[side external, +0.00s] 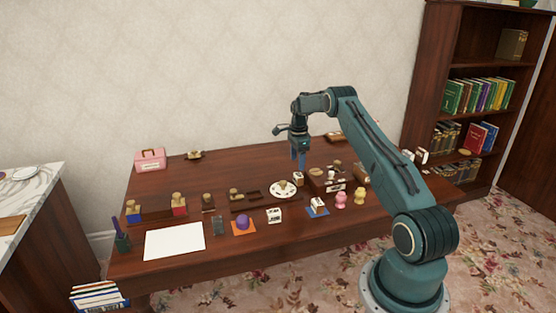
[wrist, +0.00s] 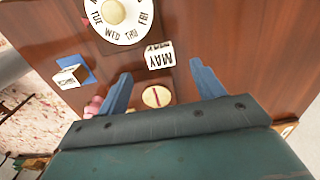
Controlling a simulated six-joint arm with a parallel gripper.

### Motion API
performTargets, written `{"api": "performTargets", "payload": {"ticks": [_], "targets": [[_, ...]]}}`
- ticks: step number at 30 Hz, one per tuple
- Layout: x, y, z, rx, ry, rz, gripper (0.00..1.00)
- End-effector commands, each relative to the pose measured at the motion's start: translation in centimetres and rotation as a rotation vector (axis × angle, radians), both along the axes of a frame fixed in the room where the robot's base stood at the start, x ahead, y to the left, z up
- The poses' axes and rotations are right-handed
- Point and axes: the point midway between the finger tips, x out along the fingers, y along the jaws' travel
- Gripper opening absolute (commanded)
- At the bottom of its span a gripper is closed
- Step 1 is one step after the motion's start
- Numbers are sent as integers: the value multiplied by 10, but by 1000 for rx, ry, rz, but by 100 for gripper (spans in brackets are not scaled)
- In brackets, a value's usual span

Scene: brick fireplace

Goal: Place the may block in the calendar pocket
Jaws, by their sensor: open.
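The may block (wrist: 159,55) is a pale block with MAY in black letters, facing up in the wrist view. In the side view a small pale block (side external: 298,177), probably the same one, stands below my gripper. My gripper (side external: 298,165) points down above it, open and empty. In the wrist view the block lies just beyond the gap between my blue fingers (wrist: 160,69), apart from both. A white weekday dial (wrist: 118,18) sits beside the block; it also shows in the side view (side external: 283,188). I cannot clearly make out the calendar pocket.
A round disc with a red line (wrist: 156,96) lies near the block. A white block stands on a blue card (side external: 317,211). Pink (side external: 341,200) and yellow (side external: 360,196) figures stand at right. A white sheet (side external: 174,241) lies front left. The table's back middle is clear.

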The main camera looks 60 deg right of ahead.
Motion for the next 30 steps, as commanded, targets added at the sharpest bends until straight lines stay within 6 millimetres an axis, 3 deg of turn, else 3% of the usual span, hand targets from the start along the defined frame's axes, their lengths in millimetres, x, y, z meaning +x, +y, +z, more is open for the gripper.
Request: {"api": "performTargets", "payload": {"ticks": [14, 24, 30], "targets": [[-1, 0, -15, 1, 1, 0, 67], [-2, 0, -52, 1, 1, 0, 67], [-2, 0, -62, 0, 0, 0, 67]]}}
